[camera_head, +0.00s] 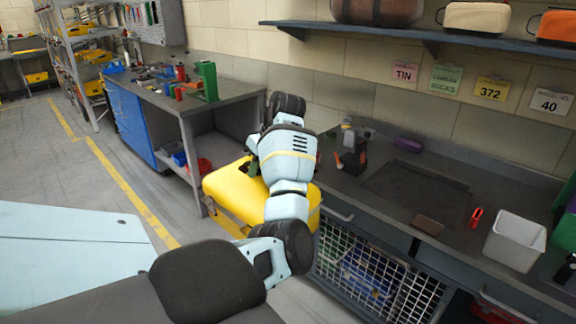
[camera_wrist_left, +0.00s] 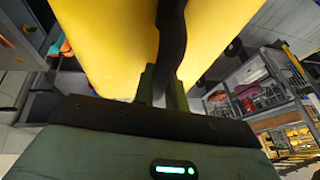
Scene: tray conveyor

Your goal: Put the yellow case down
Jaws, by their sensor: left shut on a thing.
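The yellow case (camera_head: 228,192) hangs in front of the bench edge in the head view, partly covered by my left arm. It fills the top of the left wrist view (camera_wrist_left: 105,45), with its dark handle (camera_wrist_left: 171,35) towards me. My left gripper (camera_wrist_left: 163,88) is shut on that handle. In the head view the gripper is mostly hidden behind my wrist. The case appears held in the air; I cannot see anything supporting it from below. My right gripper is in neither view.
The grey workbench (camera_head: 365,208) at right has a dark recessed panel (camera_head: 415,190), a red tool (camera_head: 476,217) and a white bin (camera_head: 515,240). A wall shelf (camera_head: 470,36) holds several cases. Another bench (camera_head: 232,100) stands behind. Floor (camera_head: 165,215) is open at left.

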